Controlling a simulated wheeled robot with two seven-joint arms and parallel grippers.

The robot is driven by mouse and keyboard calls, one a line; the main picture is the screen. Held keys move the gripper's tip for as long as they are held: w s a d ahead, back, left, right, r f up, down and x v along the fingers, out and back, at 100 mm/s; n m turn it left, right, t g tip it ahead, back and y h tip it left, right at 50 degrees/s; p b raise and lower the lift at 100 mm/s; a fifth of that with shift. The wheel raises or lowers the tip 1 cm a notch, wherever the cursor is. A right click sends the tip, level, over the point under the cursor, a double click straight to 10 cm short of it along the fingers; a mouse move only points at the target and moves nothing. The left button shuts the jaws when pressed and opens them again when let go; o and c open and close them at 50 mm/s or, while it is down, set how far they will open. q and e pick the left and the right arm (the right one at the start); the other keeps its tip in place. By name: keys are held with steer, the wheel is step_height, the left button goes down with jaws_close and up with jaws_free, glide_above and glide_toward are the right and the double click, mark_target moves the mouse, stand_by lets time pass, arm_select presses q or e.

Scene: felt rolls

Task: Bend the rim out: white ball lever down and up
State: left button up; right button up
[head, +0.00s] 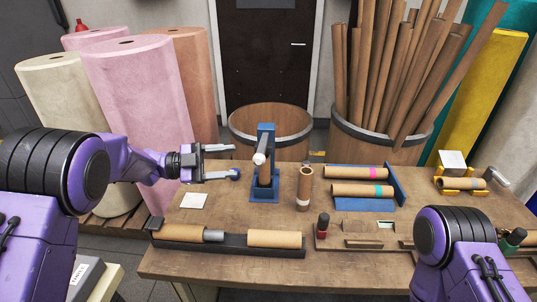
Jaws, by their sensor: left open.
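A blue press (265,190) stands on the wooden table, left of the middle. Its lever ends in a white ball (259,159) at the front of the column. My left gripper (234,161) is open and empty, left of the press, its fingers pointing right towards it and apart from the white ball. A small blue round piece (235,174) shows at its nearer fingertip; I cannot tell what it belongs to. A brown cardboard tube (305,184) stands upright just right of the press. My right arm comes in at the lower right, but its gripper does not show.
Tubes with pink (350,172) and teal (352,190) bands lie in a blue rack (396,184). A dark tray (232,245) with tubes lies along the front edge. A white card (194,201) lies flat at left. Barrels (270,122) stand behind the table.

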mark_target(264, 158)
arm_select(q)
steer(key=shift+m+g, duration=0.3)
steer(key=shift+m, duration=0.1)
steer(key=d+p, duration=0.1)
steer(key=d, duration=0.1)
steer(key=d+r+p, duration=0.1)
steer(key=d, duration=0.2)
steer(key=shift+s+d+r+p, duration=0.1)
steer(key=shift+s+r+p, duration=0.05)
steer(key=shift+p, duration=0.25)
steer(key=d, duration=0.1)
steer(key=w+d+p, duration=0.1)
steer(key=d, duration=0.2)
steer(key=shift+w+d+f+p, duration=0.2)
steer(key=shift+d+f+p, duration=0.1)
steer(key=shift+f, duration=0.05)
steer(key=shift+s+d, duration=0.1)
steer(key=shift+d, duration=0.2)
jaws_close()
